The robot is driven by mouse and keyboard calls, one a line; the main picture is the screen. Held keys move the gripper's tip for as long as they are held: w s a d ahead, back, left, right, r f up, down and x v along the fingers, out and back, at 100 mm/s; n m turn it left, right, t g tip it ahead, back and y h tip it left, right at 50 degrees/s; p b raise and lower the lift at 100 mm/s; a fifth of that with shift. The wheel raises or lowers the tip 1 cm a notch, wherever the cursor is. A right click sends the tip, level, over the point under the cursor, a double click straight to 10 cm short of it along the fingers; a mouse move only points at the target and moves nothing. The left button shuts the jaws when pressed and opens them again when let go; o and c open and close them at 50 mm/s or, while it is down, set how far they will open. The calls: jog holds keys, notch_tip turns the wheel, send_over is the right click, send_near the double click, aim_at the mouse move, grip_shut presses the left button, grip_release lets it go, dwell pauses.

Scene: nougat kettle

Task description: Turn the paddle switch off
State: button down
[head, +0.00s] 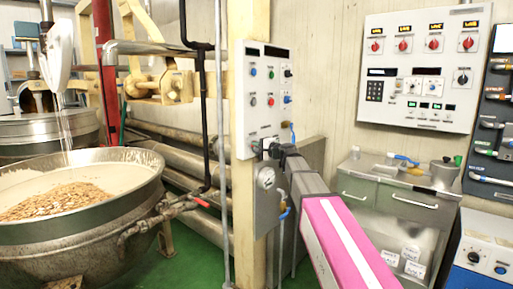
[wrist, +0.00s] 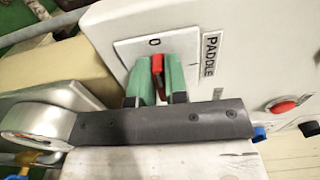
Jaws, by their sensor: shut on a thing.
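The paddle switch (wrist: 157,64) is a red knob on a white square plate in the wrist view. A "0" is printed on the plate above it, and a PADDLE label (wrist: 210,54) stands to its right. My gripper (wrist: 156,82) has its green fingers on both sides of the red knob, shut on it. In the head view my gripper (head: 268,150) reaches the lower part of the white control box (head: 262,90) on the post. The switch is hidden there behind my gripper. The fingers cover the sides of the knob.
A red button (wrist: 283,106) sits right of the label. A gauge box (head: 266,198) hangs below the control box. A large kettle (head: 80,210) of nougat stands left. A wall panel (head: 420,70) and a metal cabinet (head: 400,205) stand right.

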dwell(0.6)
jog(key=c, duration=1.1)
grip_release()
jog(key=shift+c, duration=0.2)
jog(key=v, duration=1)
jog(key=shift+s+d, duration=0.3)
jog(key=shift+f, duration=0.1)
